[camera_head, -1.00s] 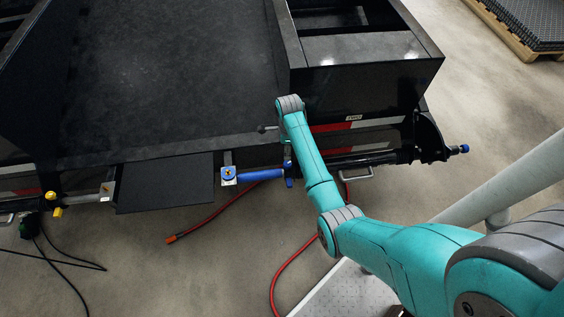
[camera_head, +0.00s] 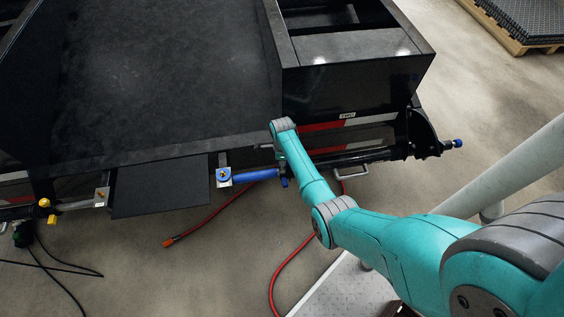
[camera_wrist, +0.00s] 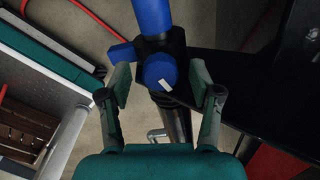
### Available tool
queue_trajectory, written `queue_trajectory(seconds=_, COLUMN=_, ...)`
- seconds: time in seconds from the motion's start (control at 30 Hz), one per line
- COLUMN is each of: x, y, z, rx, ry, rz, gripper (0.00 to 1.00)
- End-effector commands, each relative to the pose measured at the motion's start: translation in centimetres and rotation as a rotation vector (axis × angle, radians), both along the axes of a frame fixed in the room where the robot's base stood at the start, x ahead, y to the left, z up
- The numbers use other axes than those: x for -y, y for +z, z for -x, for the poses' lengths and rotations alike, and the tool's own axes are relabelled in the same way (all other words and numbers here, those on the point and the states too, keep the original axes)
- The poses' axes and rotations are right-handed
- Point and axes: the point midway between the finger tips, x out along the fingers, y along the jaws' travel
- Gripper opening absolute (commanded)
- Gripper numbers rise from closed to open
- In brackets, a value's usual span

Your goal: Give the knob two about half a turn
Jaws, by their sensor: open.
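A round blue knob (camera_wrist: 159,71) with a white stripe shows in the wrist view, at the end of a dark fitting. My gripper (camera_wrist: 160,88) is open, with one finger on each side of the knob. Whether the fingers touch it I cannot tell. In the head view, my wrist is over the trailer's edge bar, and the gripper and this knob are mostly hidden. A label (camera_head: 347,115) that seems to read TWO is on the trailer panel to the right of my wrist.
A blue tube (camera_head: 255,175) runs left from the fitting, and a smaller blue knob (camera_wrist: 123,54) sticks out beside it. A yellow knob (camera_head: 44,203) is on the far left and another blue knob (camera_head: 458,143) at the right. A red hose (camera_head: 292,262) lies on the floor.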

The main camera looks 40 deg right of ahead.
Motion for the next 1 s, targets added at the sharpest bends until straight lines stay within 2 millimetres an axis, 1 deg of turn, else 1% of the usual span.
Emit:
queue_trajectory(seconds=0.13, x=0.01, y=0.02, z=-0.01, rx=0.000, ry=0.000, rz=0.000, gripper=0.64)
queue_trajectory(seconds=0.17, x=0.01, y=0.02, z=-0.01, rx=0.000, ry=0.000, rz=0.000, gripper=0.59)
queue_trajectory(seconds=0.2, x=0.01, y=0.02, z=-0.01, rx=0.000, ry=0.000, rz=0.000, gripper=0.49)
queue_trajectory(seconds=0.27, x=0.01, y=0.02, z=-0.01, rx=0.000, ry=0.000, rz=0.000, gripper=0.34)
queue_trajectory(seconds=0.3, x=0.01, y=0.02, z=-0.01, rx=0.000, ry=0.000, rz=0.000, gripper=0.24)
queue_trajectory(seconds=0.37, x=0.00, y=0.02, z=0.00, rx=0.000, ry=0.000, rz=0.000, gripper=0.09)
queue_trajectory(seconds=0.4, x=0.00, y=0.02, z=0.00, rx=0.000, ry=0.000, rz=0.000, gripper=0.04)
queue_trajectory(seconds=0.57, x=-0.01, y=0.01, z=0.01, rx=0.000, ry=0.005, rz=0.000, gripper=0.04)
queue_trajectory(seconds=0.73, x=-0.01, y=-0.01, z=0.02, rx=0.000, ry=0.047, rz=0.000, gripper=0.04)
queue_trajectory(seconds=1.0, x=-0.03, y=-0.03, z=0.03, rx=0.000, ry=0.214, rz=0.000, gripper=0.04)
